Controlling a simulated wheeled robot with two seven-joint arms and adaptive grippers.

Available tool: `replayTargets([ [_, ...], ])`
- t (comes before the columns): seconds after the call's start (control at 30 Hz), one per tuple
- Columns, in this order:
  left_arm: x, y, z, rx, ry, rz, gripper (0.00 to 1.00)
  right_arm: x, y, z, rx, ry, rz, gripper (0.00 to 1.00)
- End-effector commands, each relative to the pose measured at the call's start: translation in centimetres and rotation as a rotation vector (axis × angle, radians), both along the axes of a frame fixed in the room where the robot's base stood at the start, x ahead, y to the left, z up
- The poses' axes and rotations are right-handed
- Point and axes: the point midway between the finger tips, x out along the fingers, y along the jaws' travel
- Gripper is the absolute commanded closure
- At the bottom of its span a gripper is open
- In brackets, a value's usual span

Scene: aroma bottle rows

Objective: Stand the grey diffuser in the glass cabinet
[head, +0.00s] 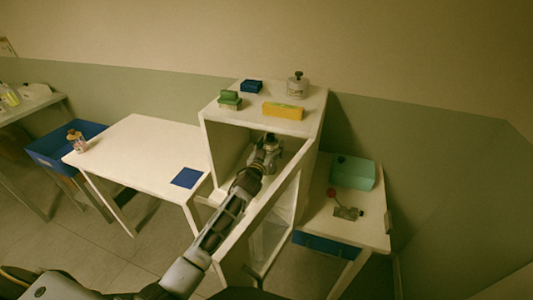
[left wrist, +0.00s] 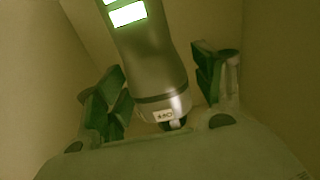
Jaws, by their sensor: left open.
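The grey diffuser (left wrist: 152,62) is a smooth grey cylinder with bright rectangular patches and a small label near one end. In the left wrist view it lies between the two spread fingers of my left gripper (left wrist: 158,72), which is open, with gaps on both sides. In the head view my left gripper (head: 266,155) reaches into the open upper compartment of the white cabinet (head: 225,150). The diffuser is mostly hidden there by the gripper, and its contact with the compartment floor cannot be made out. My right gripper is not in view.
On the cabinet top stand a grey jar (head: 298,85), a yellow box (head: 283,111), green blocks (head: 230,100) and a blue block (head: 251,86). Right, a table holds a teal box (head: 352,173).

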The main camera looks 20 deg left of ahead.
Motion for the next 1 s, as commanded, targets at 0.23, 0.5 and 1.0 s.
replayTargets([
  [0.23, -0.7, 0.0, 0.2, 0.0, 0.0, 0.0, 0.32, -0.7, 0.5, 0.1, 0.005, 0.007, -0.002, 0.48],
  [0.5, -2.8, 0.2, 0.2, -0.001, 0.001, 0.0, 0.32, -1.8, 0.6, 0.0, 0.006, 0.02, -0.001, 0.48],
  [1.0, -7.1, 0.4, 0.1, 0.0, 0.001, 0.0, 0.32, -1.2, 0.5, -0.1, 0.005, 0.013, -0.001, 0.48],
])
